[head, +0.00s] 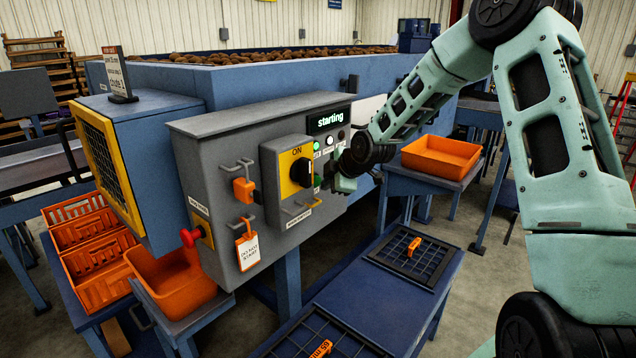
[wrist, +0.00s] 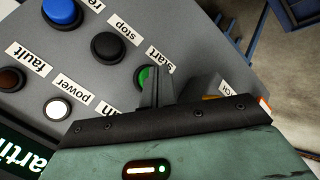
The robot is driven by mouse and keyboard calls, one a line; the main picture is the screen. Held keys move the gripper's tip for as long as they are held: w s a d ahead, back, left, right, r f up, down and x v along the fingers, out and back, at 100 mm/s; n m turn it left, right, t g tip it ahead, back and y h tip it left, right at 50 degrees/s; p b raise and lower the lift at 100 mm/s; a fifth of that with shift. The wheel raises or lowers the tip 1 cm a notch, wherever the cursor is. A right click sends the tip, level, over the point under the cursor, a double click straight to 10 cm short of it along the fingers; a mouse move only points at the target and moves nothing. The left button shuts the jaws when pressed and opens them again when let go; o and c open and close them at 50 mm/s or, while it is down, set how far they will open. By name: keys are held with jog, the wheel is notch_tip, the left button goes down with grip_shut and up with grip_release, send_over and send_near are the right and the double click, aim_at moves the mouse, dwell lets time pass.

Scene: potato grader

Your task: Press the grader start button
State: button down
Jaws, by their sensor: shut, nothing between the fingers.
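The grey control cabinet (head: 225,150) stands in the middle of the head view. Its display (head: 329,119) reads "starting". In the wrist view the green start button (wrist: 146,76), labelled "start", is partly hidden behind my fingers. My gripper (wrist: 154,73) is shut and empty, with its fingertips over the button; they look in contact, but the press depth cannot be seen. In the head view my gripper (head: 322,184) is at the cabinet's right front, and my wrist covers the button there. A green lamp (head: 317,146) is lit below the display.
The black stop button (wrist: 107,47) and blue reset button (wrist: 62,12) sit beside start. An orange tray (head: 440,157) stands behind on the right.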

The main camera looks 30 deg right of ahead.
jog(key=shift+s+d, duration=0.15)
jog(key=shift+s, duration=0.1)
jog(key=shift+s+d+p, duration=0.25)
jog(key=shift+s, duration=0.5)
jog(key=shift+s+d+p, duration=0.2)
jog(key=shift+s+d, duration=0.1)
jog(key=shift+s, duration=0.5)
jog(key=shift+s+d+p, duration=0.25)
jog(key=shift+s, duration=0.5)
jog(key=s+a+r+m+g, duration=0.1)
jog(key=s+a+m+g, duration=0.1)
jog(key=s+a+m, duration=0.45)
jog(key=s+a+r+m+g+h, duration=0.1)
jog(key=s+m+g, duration=0.15)
jog(key=s, duration=0.65)
jog(key=s+a+r+m+g, duration=0.25)
jog(key=s+m, duration=0.25)
jog(key=s, duration=0.3)
jog(key=s+a+f+n+g+b, duration=0.1)
jog(key=s+a+f+n+b, duration=0.1)
jog(key=s+a+n, duration=0.2)
jog(key=s+a+f+n+g+b, duration=0.1)
jog(key=s+a+f+n+b, duration=0.1)
jog(key=s+a, duration=0.7)
jog(key=a+n+b, duration=0.1)
jog(key=a, duration=0.5)
jog(key=shift+s+n, duration=0.4)
